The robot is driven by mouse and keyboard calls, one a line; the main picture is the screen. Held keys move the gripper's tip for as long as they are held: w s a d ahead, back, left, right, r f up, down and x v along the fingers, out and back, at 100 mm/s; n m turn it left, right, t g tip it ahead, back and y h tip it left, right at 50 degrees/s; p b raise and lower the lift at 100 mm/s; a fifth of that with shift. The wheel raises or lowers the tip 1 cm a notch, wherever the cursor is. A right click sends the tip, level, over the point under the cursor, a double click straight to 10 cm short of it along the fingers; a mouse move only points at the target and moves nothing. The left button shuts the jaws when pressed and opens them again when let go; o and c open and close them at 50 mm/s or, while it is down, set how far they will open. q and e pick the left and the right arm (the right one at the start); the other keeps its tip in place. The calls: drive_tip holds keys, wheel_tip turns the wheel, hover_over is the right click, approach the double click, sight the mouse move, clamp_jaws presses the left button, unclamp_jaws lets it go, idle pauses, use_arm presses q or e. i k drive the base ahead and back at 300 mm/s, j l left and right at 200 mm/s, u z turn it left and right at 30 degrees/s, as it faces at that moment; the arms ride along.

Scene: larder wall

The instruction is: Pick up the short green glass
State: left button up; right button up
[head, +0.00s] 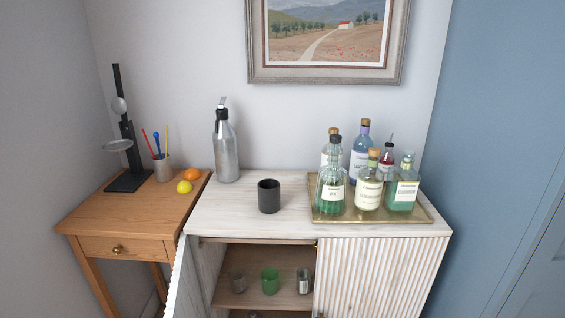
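A short green glass (269,281) stands upright on the wooden shelf (250,299) inside the cabinet, seen in the head view through the open left side. A grey-brown glass (238,281) stands to its left and a clear or silvery glass (303,281) to its right. The green glass appears apart from both. Neither of my grippers shows in the head view.
The left cabinet door (177,285) is swung open; the ribbed right door (375,275) is shut. On top stand a black cup (269,196), a silver siphon bottle (226,150) and a tray (423,213) of several bottles. A wooden side table (125,215) stands at left.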

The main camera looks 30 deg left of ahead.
sight(270, 277)
drive_tip(key=k+j+u, duration=0.15)
drive_tip(key=j, duration=0.55)
drive_tip(key=k+j+u, duration=0.2)
drive_tip(key=j, duration=0.45)
drive_tip(key=j+u, duration=0.15)
drive_tip(key=j, duration=0.55)
drive_tip(key=l, duration=0.3)
drive_tip(key=i+l, duration=0.15)
drive_tip(key=l, duration=0.2)
drive_tip(key=u, duration=0.05)
